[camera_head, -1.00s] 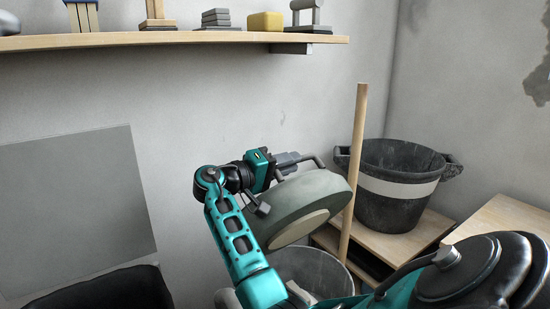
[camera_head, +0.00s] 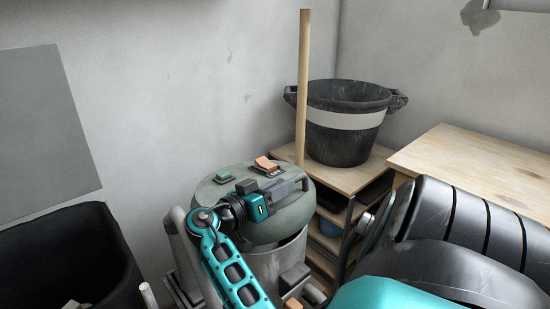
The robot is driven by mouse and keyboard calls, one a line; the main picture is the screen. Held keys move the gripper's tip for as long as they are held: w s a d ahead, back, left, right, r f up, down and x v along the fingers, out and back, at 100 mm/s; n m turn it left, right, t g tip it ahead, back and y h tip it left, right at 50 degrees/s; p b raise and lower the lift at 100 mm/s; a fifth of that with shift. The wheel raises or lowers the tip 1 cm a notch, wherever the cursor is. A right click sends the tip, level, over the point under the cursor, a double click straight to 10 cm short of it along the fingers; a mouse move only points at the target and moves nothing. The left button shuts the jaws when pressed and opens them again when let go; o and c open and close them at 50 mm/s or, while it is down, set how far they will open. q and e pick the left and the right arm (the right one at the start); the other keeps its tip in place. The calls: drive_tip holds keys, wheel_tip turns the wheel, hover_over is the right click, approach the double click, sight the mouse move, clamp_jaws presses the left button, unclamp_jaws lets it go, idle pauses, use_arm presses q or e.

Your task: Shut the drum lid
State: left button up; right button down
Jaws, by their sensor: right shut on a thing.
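The grey-green drum lid (camera_head: 285,232) lies nearly level over the top of the grey drum (camera_head: 283,269). A strip of the drum's wall and rim shows below the lid's front edge. I cannot tell whether the lid sits flush all round. My right gripper (camera_head: 288,187) reaches across the top of the lid and is shut on the lid's handle (camera_head: 303,184) at its right side. My arm hides part of the lid and of the drum's front. My left gripper is not in view.
A black bucket with a white band (camera_head: 345,120) stands on a wooden shelf unit (camera_head: 358,178) behind. A wooden post (camera_head: 303,85) rises behind the lid. A black bin (camera_head: 65,245) stands at left, a wooden table (camera_head: 480,170) at right. Small blocks (camera_head: 266,163) lie on the lid.

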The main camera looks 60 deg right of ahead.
sight(282, 205)
drive_tip(key=shift+m, duration=0.8)
drive_tip(key=shift+s+a+f, duration=0.1)
drive_tip(key=shift+s+f, duration=0.1)
drive_tip(key=shift+f, duration=0.55)
drive_tip(key=shift+s+f, duration=0.2)
drive_tip(key=shift+f, duration=0.55)
drive_tip(key=shift+s+a+f, duration=0.1)
drive_tip(key=shift+s+f, duration=0.1)
drive_tip(key=shift+f, duration=0.55)
drive_tip(key=c, duration=1.1)
unclamp_jaws()
drive_tip(key=shift+s+r, duration=0.1)
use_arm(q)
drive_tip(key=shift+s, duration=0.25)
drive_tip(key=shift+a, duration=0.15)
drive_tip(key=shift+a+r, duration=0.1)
use_arm(e)
drive_tip(key=shift+w, duration=0.2)
